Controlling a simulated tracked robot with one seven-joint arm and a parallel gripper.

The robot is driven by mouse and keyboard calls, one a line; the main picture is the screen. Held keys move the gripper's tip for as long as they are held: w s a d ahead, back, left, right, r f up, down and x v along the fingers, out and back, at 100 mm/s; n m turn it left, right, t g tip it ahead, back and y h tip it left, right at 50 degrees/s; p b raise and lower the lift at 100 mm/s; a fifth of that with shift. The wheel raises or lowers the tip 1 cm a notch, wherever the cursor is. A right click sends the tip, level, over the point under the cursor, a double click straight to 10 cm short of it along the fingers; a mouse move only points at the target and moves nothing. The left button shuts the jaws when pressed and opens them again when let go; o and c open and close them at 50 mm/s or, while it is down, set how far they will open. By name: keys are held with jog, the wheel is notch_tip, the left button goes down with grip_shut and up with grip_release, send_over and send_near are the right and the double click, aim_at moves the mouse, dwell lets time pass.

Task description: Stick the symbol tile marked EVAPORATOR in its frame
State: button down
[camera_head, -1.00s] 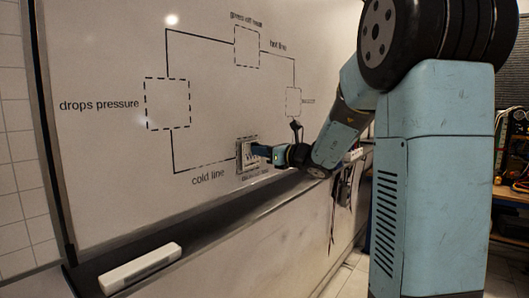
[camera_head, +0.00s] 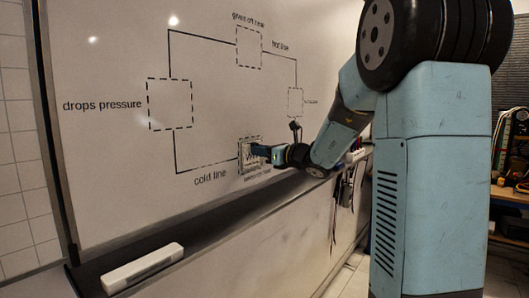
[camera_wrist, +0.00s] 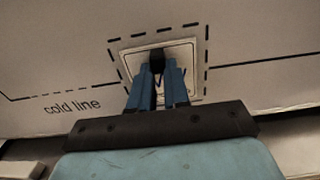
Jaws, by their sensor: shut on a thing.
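The symbol tile is a pale square with a dark zigzag mark, seen in the wrist view (camera_wrist: 189,52) and in the head view (camera_head: 246,161). It is at the whiteboard inside the lower dashed frame (camera_wrist: 116,57), a little tilted against the frame's lines. Whether it touches the board all over I cannot tell. My gripper (camera_wrist: 157,65) is shut on a dark grip at the tile's middle; in the head view my gripper (camera_head: 262,152) reaches it from the right. The fingers hide part of the tile, and the word on it is not readable.
The whiteboard (camera_head: 100,170) carries a drawn loop with other empty dashed frames, one by "drops pressure" (camera_head: 170,104). A dark tray ledge (camera_head: 215,228) runs below, with a white eraser-like block (camera_head: 142,268) at its left end. Pens stand on the ledge further right.

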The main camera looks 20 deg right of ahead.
jog(key=shift+c, duration=2.3)
grip_release()
jog(key=shift+s, duration=0.1)
jog(key=v, duration=0.9)
